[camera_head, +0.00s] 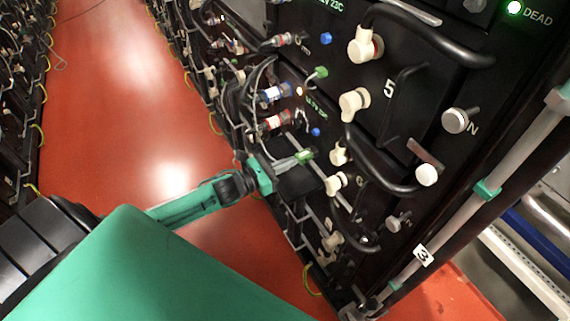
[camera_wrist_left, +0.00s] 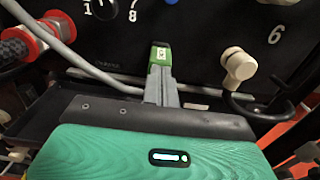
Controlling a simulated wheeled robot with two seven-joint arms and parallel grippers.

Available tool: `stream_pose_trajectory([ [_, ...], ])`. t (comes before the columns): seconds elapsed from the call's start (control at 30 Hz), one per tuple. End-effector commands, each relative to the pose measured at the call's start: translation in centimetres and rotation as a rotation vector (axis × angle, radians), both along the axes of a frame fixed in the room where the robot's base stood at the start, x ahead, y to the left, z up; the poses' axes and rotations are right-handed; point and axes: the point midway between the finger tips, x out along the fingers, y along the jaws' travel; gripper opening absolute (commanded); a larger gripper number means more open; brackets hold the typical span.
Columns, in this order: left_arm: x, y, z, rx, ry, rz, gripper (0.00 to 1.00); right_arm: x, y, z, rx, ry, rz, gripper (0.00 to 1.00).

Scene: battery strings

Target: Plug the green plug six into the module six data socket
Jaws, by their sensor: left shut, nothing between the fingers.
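A green plug (camera_head: 304,157) with a pale label sits at the front of the module six panel. In the left wrist view the green plug (camera_wrist_left: 160,54) stands straight ahead of the fingertips, its label too small to read surely. My left gripper (camera_head: 290,161) is shut and empty, its grey fingers (camera_wrist_left: 161,88) pointing at the plug's near end. I cannot tell whether fingertips and plug touch. The data socket is hidden behind the plug, and I cannot tell how deep the plug sits. My right gripper is not in view.
White connectors (camera_head: 335,184) and a black handle cable (camera_head: 378,172) lie right of the plug. A red-collared connector (camera_wrist_left: 25,40) and grey cable are at left in the wrist view. Another green plug (camera_head: 318,72) is above, at module five. The red aisle floor (camera_head: 120,120) is open.

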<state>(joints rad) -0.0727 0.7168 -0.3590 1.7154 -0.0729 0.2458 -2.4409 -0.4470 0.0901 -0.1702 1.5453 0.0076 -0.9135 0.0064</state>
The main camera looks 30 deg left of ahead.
Motion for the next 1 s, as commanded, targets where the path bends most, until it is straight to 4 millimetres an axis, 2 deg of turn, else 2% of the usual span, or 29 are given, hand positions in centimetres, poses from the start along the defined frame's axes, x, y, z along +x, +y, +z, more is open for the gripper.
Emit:
stream_pose_trajectory([
  [0.57, 0.9, -0.5, 0.0, 0.001, -0.001, 0.001, 0.0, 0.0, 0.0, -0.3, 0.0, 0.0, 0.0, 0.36],
  [1.0, -2.5, 1.5, 0.0, 0.001, 0.002, 0.001, 0.0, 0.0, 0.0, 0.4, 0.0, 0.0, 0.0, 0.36],
])
